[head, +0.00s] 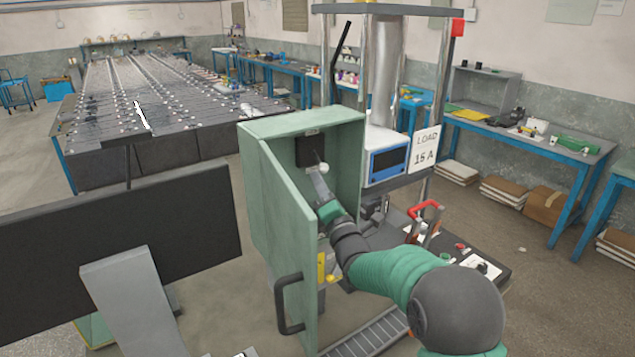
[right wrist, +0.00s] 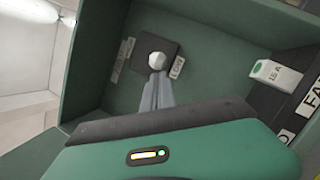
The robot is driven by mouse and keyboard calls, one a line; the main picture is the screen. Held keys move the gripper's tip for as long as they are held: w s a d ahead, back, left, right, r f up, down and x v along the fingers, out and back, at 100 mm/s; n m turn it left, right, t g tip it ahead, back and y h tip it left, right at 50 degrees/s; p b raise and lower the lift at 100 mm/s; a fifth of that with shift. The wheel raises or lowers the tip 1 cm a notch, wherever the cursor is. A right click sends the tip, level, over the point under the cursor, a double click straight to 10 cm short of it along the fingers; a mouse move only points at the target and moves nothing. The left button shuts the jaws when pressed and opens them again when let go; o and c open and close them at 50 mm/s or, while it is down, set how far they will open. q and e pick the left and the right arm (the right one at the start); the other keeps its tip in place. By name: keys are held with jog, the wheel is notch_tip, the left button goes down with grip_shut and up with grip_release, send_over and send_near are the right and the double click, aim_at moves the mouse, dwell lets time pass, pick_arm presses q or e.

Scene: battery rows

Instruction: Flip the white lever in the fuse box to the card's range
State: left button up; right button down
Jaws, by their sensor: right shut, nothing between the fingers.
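The green fuse box (head: 345,128) stands open in the head view, its door (head: 285,250) swung toward me. Inside, a black switch plate (head: 308,150) carries the white-tipped lever (head: 323,168). In the right wrist view the round white tip (right wrist: 157,58) shows on the plate, with small labels on both sides, too blurred to read surely. My right gripper (head: 317,182) is inside the box, shut and empty. Its grey fingertips (right wrist: 157,78) point at the white tip, close below it; contact is unclear. The card (head: 425,148) reads LOAD 15 A. My left gripper is not in view.
A white block (right wrist: 275,73) with a green mark sits on the box's inner wall, beside dark label strips. The door handle (head: 288,305) juts toward me. A dark panel (head: 150,235) stands at left. A red-handled lever (head: 425,210) is right of the box.

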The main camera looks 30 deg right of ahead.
jog(key=shift+r, duration=0.2)
notch_tip(320, 180, up, 8)
jog(key=s+n+g+p, duration=0.1)
jog(key=g+p, duration=0.8)
jog(key=p, duration=1.3)
jog(key=shift+n, duration=0.5)
jog(key=shift+s+f, duration=0.1)
jog(key=shift+f, duration=0.05)
